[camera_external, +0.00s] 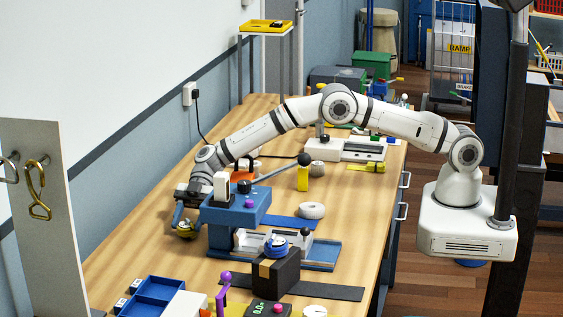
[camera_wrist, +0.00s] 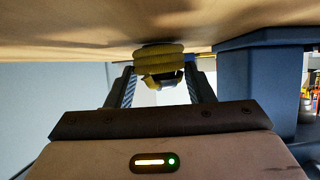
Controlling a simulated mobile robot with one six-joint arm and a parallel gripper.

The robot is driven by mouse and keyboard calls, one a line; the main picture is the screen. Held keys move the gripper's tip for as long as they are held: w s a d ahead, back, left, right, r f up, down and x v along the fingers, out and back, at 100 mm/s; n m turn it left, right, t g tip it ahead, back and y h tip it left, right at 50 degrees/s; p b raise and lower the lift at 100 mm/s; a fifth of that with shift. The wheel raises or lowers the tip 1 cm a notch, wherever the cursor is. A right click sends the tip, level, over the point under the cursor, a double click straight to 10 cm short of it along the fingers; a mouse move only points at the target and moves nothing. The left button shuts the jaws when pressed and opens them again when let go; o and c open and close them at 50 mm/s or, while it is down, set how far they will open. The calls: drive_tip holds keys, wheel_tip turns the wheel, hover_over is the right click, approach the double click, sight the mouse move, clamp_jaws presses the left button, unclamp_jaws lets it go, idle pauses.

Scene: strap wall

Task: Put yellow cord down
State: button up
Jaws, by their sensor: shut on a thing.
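The yellow cord (camera_external: 186,230) is a small bundled coil low over the wooden workbench, left of the blue lever press. In the wrist view the coiled cord (camera_wrist: 158,54) sits between the two finger ends, close to the tabletop. My gripper (camera_external: 182,222) is shut on the cord and points down; in the wrist view its two fingers (camera_wrist: 160,80) are on either side of it. I cannot tell whether the cord touches the bench. The far finger is partly hidden in the external view.
The blue lever press (camera_external: 234,207) stands just right of my gripper, with its handle reaching right. A panel with brass hooks (camera_external: 38,190) stands at the left. A blue divided tray (camera_external: 158,295) lies at the front. Bare bench (camera_external: 135,240) lies left of the cord.

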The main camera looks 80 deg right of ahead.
drive_tip(key=shift+f, duration=0.3)
drive_tip(key=shift+s+f, duration=0.15)
drive_tip(key=shift+f, duration=0.25)
drive_tip(key=o, duration=1.1)
drive_tip(key=shift+d+f, duration=0.1)
drive_tip(key=shift+f, duration=0.05)
drive_tip(key=shift+r, duration=0.4)
drive_tip(key=v, duration=1.2)
drive_tip(key=shift+r+b, duration=0.35)
drive_tip(key=shift+r, duration=0.1)
